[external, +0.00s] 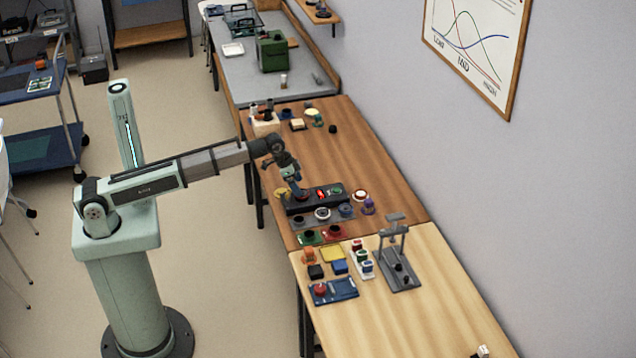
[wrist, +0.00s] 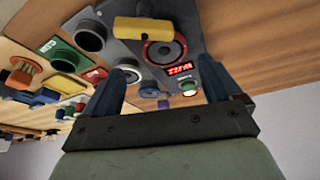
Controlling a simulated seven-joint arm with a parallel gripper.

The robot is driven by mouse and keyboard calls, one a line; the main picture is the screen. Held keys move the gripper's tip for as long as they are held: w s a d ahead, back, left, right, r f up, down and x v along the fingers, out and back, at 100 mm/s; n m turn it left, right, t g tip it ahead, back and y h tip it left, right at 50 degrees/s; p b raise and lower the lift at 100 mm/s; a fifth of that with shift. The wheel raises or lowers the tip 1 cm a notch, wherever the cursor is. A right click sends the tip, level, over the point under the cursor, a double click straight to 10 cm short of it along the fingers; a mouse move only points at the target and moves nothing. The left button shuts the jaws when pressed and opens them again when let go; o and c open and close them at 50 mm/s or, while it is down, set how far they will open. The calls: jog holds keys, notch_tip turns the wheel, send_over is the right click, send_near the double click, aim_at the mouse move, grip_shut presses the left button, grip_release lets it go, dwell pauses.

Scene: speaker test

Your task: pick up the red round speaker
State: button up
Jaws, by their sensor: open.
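The red round speaker (wrist: 163,51) shows in the wrist view as a dark cone in a red ring, set on a dark panel (wrist: 205,45). A yellow cylinder (wrist: 143,29) covers part of its upper left rim. In the external view the red speaker (external: 303,196) is mostly hidden by my gripper (external: 297,188), which is low over the left part of the panel. In the wrist view my gripper (wrist: 163,80) is open and empty, with the speaker beyond and between its two fingers. I cannot tell the exact height of the fingertips above the panel.
A red lit display (external: 321,193) is right of the speaker. A white ring speaker (external: 322,213), a blue one (external: 347,210) and a purple item (external: 368,207) stand close by. A grey stand (external: 397,255) rises nearer the camera. The wooden table's right side (external: 385,185) is clear.

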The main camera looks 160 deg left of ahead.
jog(key=x, duration=0.3)
jog(key=shift+s+a+f, duration=0.15)
jog(key=shift+s+f, duration=0.2)
jog(key=shift+f, duration=0.05)
jog(key=shift+a+f, duration=0.2)
jog(key=shift+f, duration=0.4)
jog(key=shift+c, duration=0.4)
jog(key=c, duration=1.1)
jog(key=shift+r, duration=0.15)
